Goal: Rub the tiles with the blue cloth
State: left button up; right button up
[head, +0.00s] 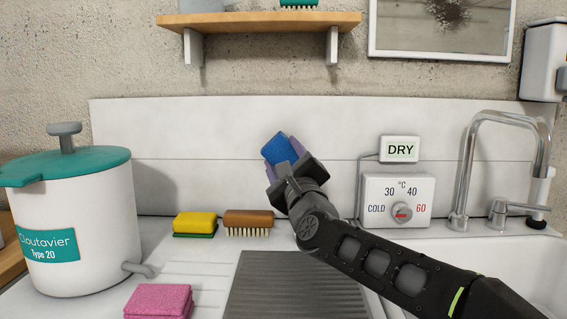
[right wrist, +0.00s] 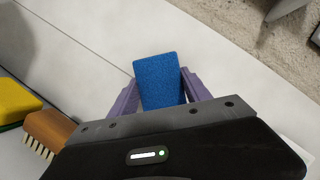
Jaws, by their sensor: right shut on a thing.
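The blue cloth (head: 279,149) is a small folded block. My right gripper (head: 284,158) is shut on it and holds it up in front of the white tiles (head: 230,130) of the backsplash. In the right wrist view the cloth (right wrist: 158,80) sits between the two purple fingers (right wrist: 157,92), with the tiles (right wrist: 90,50) behind it. I cannot tell whether the cloth touches the tiles. My left gripper is not in view.
A yellow sponge (head: 195,223), a brown brush (head: 248,222) and a pink cloth (head: 158,301) lie on the counter. A white pot (head: 75,215) stands left. A dial box (head: 397,200), DRY sign (head: 400,149) and tap (head: 465,165) are right. A shelf (head: 260,21) hangs above.

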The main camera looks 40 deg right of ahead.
aim_at(295, 157)
jog(key=shift+w+d+b, duration=0.65)
jog(key=shift+w, duration=0.15)
dwell(0.8)
jog(key=d+b, duration=0.1)
jog(key=s+b, duration=0.1)
jog(key=shift+s+d+f+b, duration=0.2)
jog(key=shift+s+d+b, duration=0.1)
jog(key=shift+d, duration=0.05)
jog(key=shift+s+d+b, duration=0.4)
jog(key=shift+d+b, duration=0.1)
jog(key=shift+s+d+r, duration=0.1)
jog(key=shift+d+r, duration=0.05)
jog(key=shift+r, duration=0.1)
